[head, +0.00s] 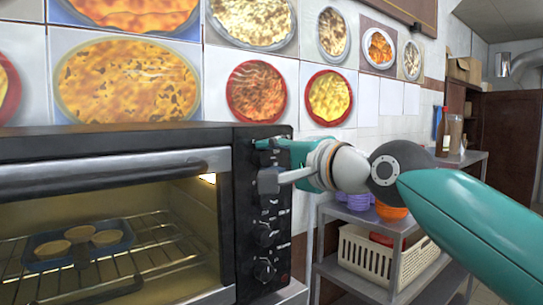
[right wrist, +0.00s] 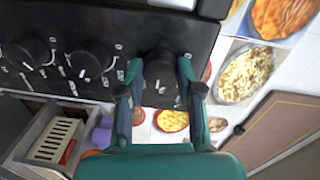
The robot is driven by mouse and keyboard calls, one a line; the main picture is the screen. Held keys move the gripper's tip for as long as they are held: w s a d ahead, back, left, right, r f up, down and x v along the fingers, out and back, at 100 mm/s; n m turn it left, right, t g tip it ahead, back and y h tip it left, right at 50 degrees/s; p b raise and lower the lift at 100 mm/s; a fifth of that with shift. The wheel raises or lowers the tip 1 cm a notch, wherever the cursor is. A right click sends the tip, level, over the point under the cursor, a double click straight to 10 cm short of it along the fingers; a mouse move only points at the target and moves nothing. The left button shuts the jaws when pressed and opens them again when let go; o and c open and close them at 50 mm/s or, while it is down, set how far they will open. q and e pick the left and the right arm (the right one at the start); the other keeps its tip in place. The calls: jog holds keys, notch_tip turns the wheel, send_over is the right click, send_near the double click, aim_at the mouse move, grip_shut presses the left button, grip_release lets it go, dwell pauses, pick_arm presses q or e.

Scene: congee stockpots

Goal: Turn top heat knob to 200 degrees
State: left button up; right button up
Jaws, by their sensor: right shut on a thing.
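The toaster oven (head: 110,177) fills the left of the head view, with a black control panel (head: 243,210) on its right side. My right gripper (head: 265,165) reaches the panel from the right, at its upper part. In the right wrist view its two fingers (right wrist: 160,75) are shut around the sides of the top heat knob (right wrist: 160,63), a black round knob. The gripper mostly hides this knob in the head view, and its setting cannot be read. The middle knob (head: 265,233) and lower knob (head: 264,270) are free below. My left gripper is out of view.
A tray with small round items (head: 78,244) sits on the rack inside the oven, behind its glass door with a bar handle (head: 110,172). A shelf unit (head: 400,250) with a cream basket (head: 375,257) and bowls stands to the right. A tiled wall is behind.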

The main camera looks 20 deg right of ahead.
jog(key=m+p, duration=0.1)
jog(key=m, duration=0.3)
jog(key=shift+f, duration=0.1)
jog(key=shift+m, duration=0.4)
jog(key=shift+f+y, duration=0.15)
jog(key=shift+y, duration=0.15)
jog(key=o, duration=1.2)
jog(key=shift+w+d, duration=0.1)
jog(key=shift+c, duration=0.2)
jog(key=shift+p, duration=0.3)
